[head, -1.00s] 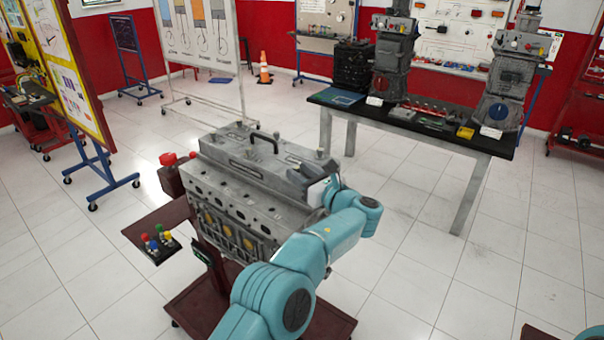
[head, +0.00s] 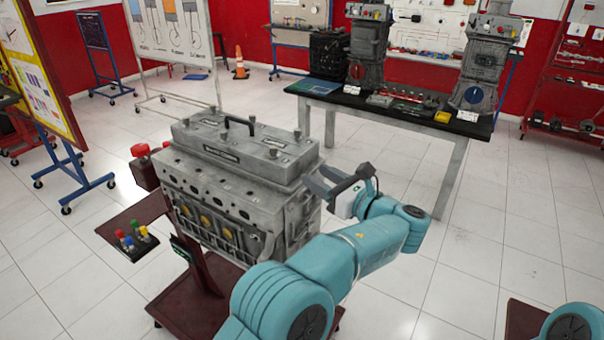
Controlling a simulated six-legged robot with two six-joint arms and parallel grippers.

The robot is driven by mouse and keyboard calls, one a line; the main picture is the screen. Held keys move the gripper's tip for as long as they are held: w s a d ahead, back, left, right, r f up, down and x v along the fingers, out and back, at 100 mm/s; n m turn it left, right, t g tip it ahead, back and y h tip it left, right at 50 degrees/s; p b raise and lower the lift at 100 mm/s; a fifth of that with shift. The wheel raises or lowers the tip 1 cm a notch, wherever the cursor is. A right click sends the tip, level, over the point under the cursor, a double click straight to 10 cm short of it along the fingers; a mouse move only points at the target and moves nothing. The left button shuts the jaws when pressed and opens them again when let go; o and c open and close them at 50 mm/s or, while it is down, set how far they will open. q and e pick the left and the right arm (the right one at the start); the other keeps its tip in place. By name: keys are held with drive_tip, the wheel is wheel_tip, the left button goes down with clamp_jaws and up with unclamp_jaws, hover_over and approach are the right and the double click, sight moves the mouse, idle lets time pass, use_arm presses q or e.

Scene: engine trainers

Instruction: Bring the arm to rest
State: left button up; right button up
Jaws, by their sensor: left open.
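My left arm (head: 345,255) reaches in from the bottom of the head view. Its left gripper (head: 318,189) is open and empty, its fingers pointing left beside the right end of the grey engine block (head: 225,205). The fingers overlap the block's edge in the picture; I cannot tell whether they touch it. The block has a cover with a black handle (head: 240,127) and sits on a dark red stand (head: 195,305). A piece of my right arm (head: 575,325) shows at the bottom right corner; its gripper is out of view.
A small panel with coloured knobs (head: 133,240) is on the stand's left. A black-topped table (head: 330,101) with engine models stands behind. Display boards (head: 45,70) are at the left, an orange cone (head: 240,65) at the back. The tiled floor at the right (head: 480,230) is mostly clear.

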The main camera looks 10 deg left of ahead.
use_arm(q)
drive_tip(key=shift+v, duration=1.1)
drive_tip(key=s+a+f+g+h, duration=0.1)
drive_tip(key=a+f+g+h, duration=0.15)
drive_tip(key=f, duration=0.85)
drive_tip(key=a+f+g+h, duration=0.15)
drive_tip(key=f+h, duration=0.25)
drive_tip(key=f, duration=0.7)
drive_tip(key=s+f+n+g+h, duration=0.35)
drive_tip(key=s+f, duration=0.45)
drive_tip(key=f, duration=0.4)
drive_tip(key=s+d+f+n+g+h, duration=0.15)
drive_tip(key=s+f+n+h, duration=0.3)
drive_tip(key=s, duration=0.45)
drive_tip(key=s+f+n+g+h, duration=0.35)
drive_tip(key=s+n, duration=0.25)
drive_tip(key=s, duration=0.3)
drive_tip(key=s+a+n+t+h, duration=0.1)
drive_tip(key=s+a+n+t, duration=0.2)
drive_tip(key=s+n, duration=0.5)
drive_tip(key=n, duration=0.5)
drive_tip(key=shift+s, duration=0.2)
